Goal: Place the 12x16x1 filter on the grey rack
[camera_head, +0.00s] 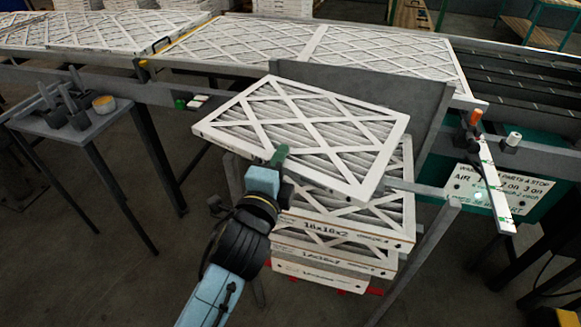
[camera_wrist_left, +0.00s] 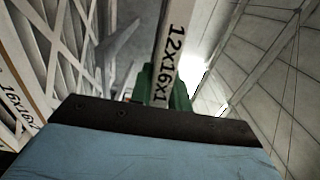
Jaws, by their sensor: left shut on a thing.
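The 12x16x1 filter (camera_head: 318,133), a thin white-framed pleated panel with diagonal strips, is held tilted over the stack in the head view. Its edge (camera_wrist_left: 172,60) carries the label "12x16x1" in the left wrist view. My left gripper (camera_head: 281,156) is shut on its near edge; a green finger (camera_wrist_left: 180,97) shows beside the label. Beneath is a stack of filters, the top one (camera_head: 345,229) marked "16x16x2". The stack stands within a grey rack with a back panel (camera_head: 420,100) and a post (camera_head: 415,262). I cannot tell whether the held filter touches the stack. My right gripper is not in view.
Behind, a long conveyor carries several large filters (camera_head: 385,57). A sign (camera_head: 490,190) and a lever (camera_head: 497,185) are at the right. The floor at lower left is mostly clear.

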